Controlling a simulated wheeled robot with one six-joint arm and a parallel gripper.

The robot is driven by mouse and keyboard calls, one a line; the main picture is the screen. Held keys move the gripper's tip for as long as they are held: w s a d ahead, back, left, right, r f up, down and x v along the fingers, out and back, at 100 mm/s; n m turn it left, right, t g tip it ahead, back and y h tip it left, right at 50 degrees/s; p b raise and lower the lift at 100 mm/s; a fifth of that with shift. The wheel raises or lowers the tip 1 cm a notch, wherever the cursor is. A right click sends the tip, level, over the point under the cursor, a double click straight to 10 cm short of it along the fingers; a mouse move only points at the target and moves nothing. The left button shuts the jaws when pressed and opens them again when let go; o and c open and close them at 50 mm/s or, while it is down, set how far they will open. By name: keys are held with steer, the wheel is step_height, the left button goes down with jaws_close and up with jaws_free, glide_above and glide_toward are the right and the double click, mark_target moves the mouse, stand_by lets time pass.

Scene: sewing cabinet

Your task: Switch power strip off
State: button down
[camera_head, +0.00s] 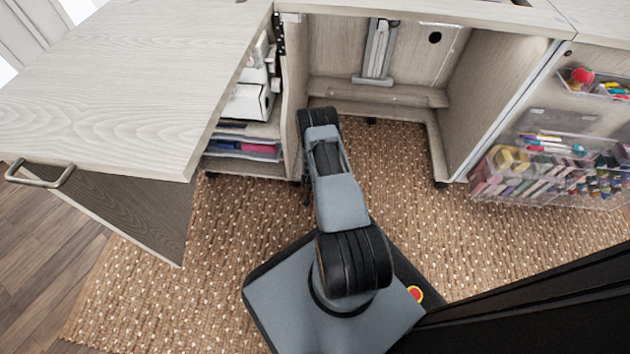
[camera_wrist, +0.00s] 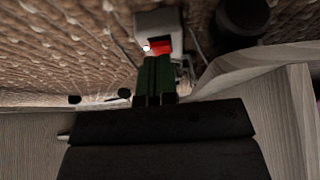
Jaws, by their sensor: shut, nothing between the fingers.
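The power strip (camera_wrist: 155,20) is a pale grey block lying on the woven rug, at the top middle of the wrist view. Its red switch (camera_wrist: 162,46) shows at the near end, with a small bright white spot at its left. My gripper (camera_wrist: 154,60) is shut and empty, its dark green fingers side by side. The fingertips are at the switch and overlap its lower edge; I cannot tell whether they touch it. In the head view my arm hides the gripper, and the power strip does not show.
A dark round caster (camera_wrist: 243,14) and pale cabinet panels (camera_wrist: 300,100) are close to the gripper. The sewing cabinet (camera_head: 465,100) stands open ahead, with door bins (camera_head: 545,170) of supplies at right. The tabletop leaf (camera_head: 110,85) overhangs the left. Woven rug (camera_head: 420,220) is clear at right.

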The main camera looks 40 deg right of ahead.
steer(key=shift+x, duration=1.45)
steer(key=p+v, duration=0.5)
steer(key=v, duration=0.1)
steer(key=shift+p, duration=0.35)
